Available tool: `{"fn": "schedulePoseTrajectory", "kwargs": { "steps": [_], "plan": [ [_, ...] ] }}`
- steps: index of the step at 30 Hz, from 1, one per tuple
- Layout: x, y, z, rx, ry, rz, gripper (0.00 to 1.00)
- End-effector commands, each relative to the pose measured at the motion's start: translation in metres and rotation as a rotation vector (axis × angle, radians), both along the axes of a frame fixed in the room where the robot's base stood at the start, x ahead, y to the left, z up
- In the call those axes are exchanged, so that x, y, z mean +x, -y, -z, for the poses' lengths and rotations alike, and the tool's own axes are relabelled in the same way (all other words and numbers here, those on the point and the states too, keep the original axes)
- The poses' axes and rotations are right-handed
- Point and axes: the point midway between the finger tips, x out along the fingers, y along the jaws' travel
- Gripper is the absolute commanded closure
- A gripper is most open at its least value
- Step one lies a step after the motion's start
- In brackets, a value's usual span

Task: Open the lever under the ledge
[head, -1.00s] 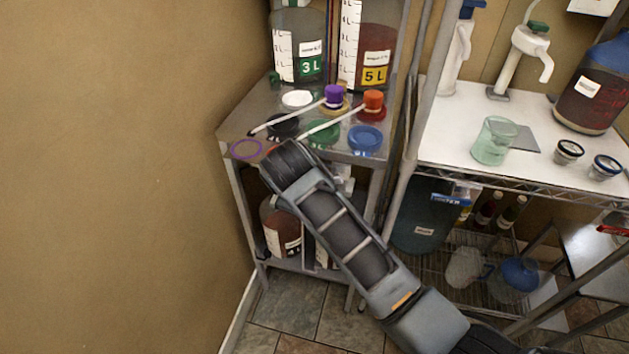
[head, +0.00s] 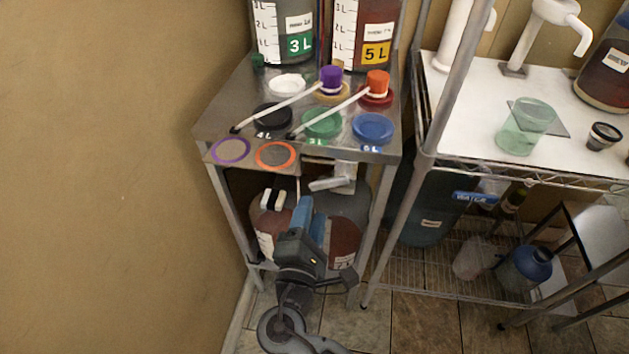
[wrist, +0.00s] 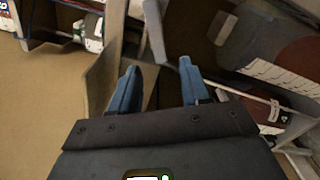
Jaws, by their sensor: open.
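The lever (head: 332,183) is a light grey bar under the front edge of the steel ledge (head: 365,155), beside a pale fitting. It slants slightly in the head view. My gripper (head: 311,212) is below the ledge and just below and left of the lever. Its blue fingers point up toward the ledge. In the wrist view my gripper (wrist: 157,72) is open, with nothing between its fingers. A pale bar (wrist: 154,30) stands beyond the fingertips there; I cannot tell whether it is the lever.
Bottles with dark red contents (head: 345,238) stand on the lower shelf behind my gripper. Purple (head: 231,150) and orange (head: 276,155) rings mark the ledge's front. Coloured lids, including a blue one (head: 373,127), lie on top. A wire rack stands right, a wall left.

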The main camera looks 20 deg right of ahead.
Motion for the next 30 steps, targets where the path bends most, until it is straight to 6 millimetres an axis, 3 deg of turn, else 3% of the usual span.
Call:
{"fn": "schedulePoseTrajectory", "kwargs": {
  "steps": [15, 27, 30],
  "plan": [
    [0.054, 0.039, -0.001, -0.002, 0.001, 0.001, 0.53],
    [0.062, 0.045, 0.0, -0.002, 0.001, 0.0, 0.53],
    [0.062, 0.045, 0.0, -0.002, 0.001, 0.0, 0.61]
  ]
}}
